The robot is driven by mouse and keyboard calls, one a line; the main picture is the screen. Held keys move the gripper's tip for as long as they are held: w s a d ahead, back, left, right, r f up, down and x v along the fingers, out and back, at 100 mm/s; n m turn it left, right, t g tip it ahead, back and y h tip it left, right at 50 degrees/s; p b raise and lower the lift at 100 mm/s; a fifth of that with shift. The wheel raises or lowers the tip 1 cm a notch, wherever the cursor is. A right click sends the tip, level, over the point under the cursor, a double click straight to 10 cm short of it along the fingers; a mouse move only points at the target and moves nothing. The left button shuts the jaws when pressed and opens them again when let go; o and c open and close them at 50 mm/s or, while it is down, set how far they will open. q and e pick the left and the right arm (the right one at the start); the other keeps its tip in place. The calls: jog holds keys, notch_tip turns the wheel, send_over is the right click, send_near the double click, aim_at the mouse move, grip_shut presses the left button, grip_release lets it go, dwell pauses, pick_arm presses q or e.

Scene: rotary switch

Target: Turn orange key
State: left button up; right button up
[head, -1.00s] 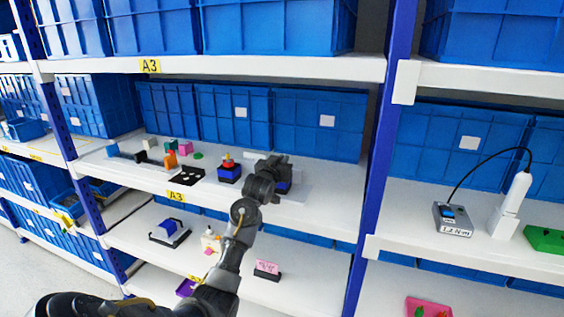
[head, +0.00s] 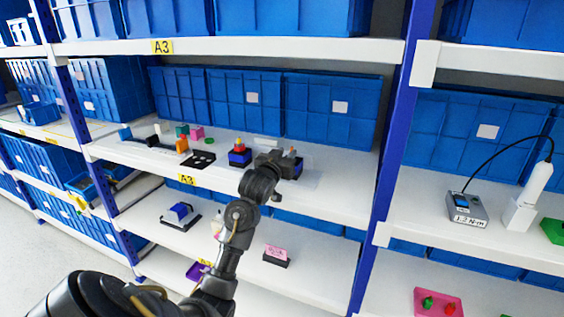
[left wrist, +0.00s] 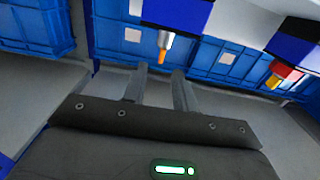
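The orange key (left wrist: 162,55) sits in a silver cylinder (left wrist: 165,40) on a blue, black and white block (left wrist: 178,12) in the left wrist view, which shows the scene upside down. My left gripper (left wrist: 160,72) is open and empty. Its two fingers point toward the key, which appears between and just beyond the fingertips, apart from them. In the head view, my left gripper (head: 282,163) is at the middle shelf and hides most of the key's block (head: 298,168). A bit of orange shows above it. My right gripper is not in view.
A blue and black block with a red and yellow knob (head: 239,146) stands close left of my left gripper; it also shows in the left wrist view (left wrist: 283,75). Blue bins (head: 335,108) line the shelf behind. A blue post (head: 391,150) stands at right. Shelf right of the gripper is clear.

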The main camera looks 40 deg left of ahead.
pick_arm(q)
jog(key=v, duration=0.3)
jog(key=shift+s, duration=0.2)
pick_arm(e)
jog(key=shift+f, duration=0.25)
pick_arm(q)
jog(key=shift+d+f, duration=0.1)
jog(key=shift+d, duration=0.05)
